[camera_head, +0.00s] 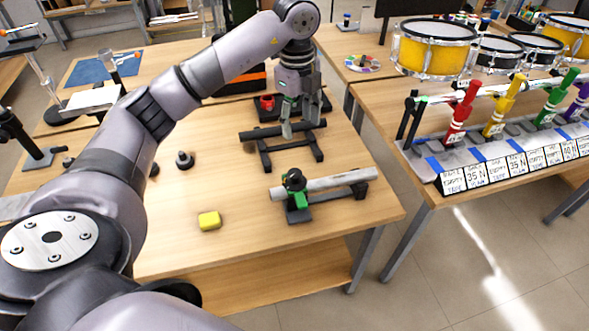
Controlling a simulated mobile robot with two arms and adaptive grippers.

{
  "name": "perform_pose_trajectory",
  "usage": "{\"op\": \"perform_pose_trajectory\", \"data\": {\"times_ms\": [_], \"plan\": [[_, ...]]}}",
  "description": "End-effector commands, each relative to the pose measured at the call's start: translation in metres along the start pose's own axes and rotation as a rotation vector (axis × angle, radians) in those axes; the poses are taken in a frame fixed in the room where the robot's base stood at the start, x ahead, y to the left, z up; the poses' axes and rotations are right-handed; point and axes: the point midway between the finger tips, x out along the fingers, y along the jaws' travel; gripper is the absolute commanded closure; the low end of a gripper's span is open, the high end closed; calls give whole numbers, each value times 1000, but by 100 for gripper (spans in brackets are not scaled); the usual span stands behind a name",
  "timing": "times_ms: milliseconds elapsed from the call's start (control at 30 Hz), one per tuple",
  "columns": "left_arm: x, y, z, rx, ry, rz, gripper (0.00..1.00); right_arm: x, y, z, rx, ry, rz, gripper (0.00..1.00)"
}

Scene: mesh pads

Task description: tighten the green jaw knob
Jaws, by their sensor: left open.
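A small green part (300,200), which looks like the green jaw knob, sits on a black clamp (299,215) near the front right of the wooden bench. A grey pipe (330,183) lies across the clamp and a dark rest at its right. My left gripper (302,122) is open, pointing down over a dark bar on a black stand (262,135), behind the clamp and apart from the green part. Whether its fingertips touch the bar I cannot tell. Nothing shows between its fingers. My right gripper is not in view.
A yellow block (209,221) and a small dark knob-like piece (184,160) stand on the bench left of the clamp. A red piece (267,102) lies behind the stand. A second bench at right holds drums (434,50) and coloured clamps. The bench's front middle is clear.

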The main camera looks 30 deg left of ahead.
Motion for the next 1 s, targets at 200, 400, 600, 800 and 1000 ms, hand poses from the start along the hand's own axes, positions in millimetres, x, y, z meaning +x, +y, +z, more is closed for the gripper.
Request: {"op": "perform_pose_trajectory", "data": {"times_ms": [200, 400, 600, 800, 1000], "plan": [[10, 5, 12, -39, -38, 23, 46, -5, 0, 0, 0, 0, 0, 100], [49, 6, 13, -38, -36, 24, 46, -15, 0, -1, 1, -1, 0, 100], [93, 7, 14, -35, -35, 24, 46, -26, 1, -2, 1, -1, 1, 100], [134, 7, 15, -34, -33, 22, 46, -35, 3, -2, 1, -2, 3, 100], [161, 7, 16, -35, -33, 21, 46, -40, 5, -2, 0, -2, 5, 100]]}}
